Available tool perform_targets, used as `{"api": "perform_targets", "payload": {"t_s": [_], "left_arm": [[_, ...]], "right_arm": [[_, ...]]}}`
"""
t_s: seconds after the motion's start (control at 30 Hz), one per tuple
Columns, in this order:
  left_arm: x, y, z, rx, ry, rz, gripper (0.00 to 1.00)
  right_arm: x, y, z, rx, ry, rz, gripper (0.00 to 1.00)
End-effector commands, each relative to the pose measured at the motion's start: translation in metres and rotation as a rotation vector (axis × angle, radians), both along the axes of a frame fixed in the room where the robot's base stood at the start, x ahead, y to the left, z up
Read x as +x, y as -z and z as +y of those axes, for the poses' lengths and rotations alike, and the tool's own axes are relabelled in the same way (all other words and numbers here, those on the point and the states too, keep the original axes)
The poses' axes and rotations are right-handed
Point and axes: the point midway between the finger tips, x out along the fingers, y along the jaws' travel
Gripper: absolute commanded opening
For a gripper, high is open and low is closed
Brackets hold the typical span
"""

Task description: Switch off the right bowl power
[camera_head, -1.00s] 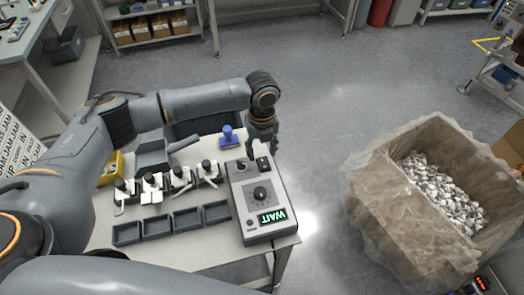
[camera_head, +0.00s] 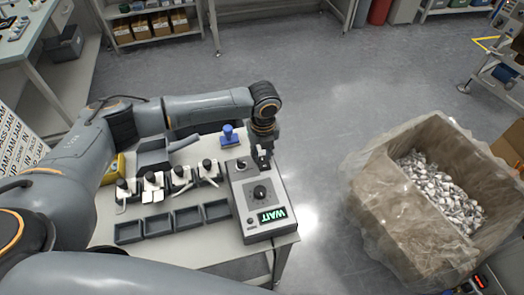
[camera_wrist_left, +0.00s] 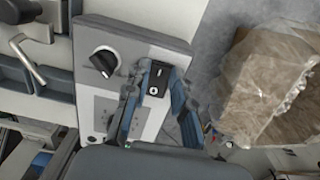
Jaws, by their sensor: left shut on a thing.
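A grey control box (camera_head: 248,212) stands at the right end of the white table. A black rocker switch (camera_wrist_left: 158,79) with a line and a circle sits on the box beside the knob. My left gripper (camera_head: 263,158) is down at the box, its two fingers on either side of the switch block and shut on it. Which side of the rocker is pressed I cannot tell. My right gripper is not in view.
Several small fixtures with black knobs and white levers (camera_head: 182,176) stand left of the box, with dark trays (camera_head: 187,220) in front. A blue stamp-like part (camera_head: 228,135) stands behind. A large plastic-lined carton (camera_head: 385,205) of metal pieces is on the floor at the right.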

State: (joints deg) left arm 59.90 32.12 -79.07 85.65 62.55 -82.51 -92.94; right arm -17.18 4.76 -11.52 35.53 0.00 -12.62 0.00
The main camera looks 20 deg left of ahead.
Motion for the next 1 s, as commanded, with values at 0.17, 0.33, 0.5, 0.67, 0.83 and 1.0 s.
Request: {"api": "perform_targets", "payload": {"t_s": [0.17,0.33,0.5,0.67,0.83,1.0], "left_arm": [[-0.005,-0.006,-0.002,0.071,0.003,-0.099,0.00],[-0.006,-0.004,-0.003,0.113,0.000,-0.166,0.00],[-0.005,-0.003,-0.003,0.121,-0.001,-0.181,0.00],[-0.005,-0.003,-0.003,0.120,-0.001,-0.180,0.00],[-0.005,-0.003,-0.003,0.120,-0.001,-0.180,0.47],[-0.005,-0.003,-0.003,0.119,-0.001,-0.179,0.47]], "right_arm": [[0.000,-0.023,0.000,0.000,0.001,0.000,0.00],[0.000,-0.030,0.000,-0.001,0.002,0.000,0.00],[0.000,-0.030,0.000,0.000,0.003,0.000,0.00],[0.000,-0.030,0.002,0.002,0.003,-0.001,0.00],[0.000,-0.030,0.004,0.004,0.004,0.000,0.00],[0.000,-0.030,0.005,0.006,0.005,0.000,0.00]]}}
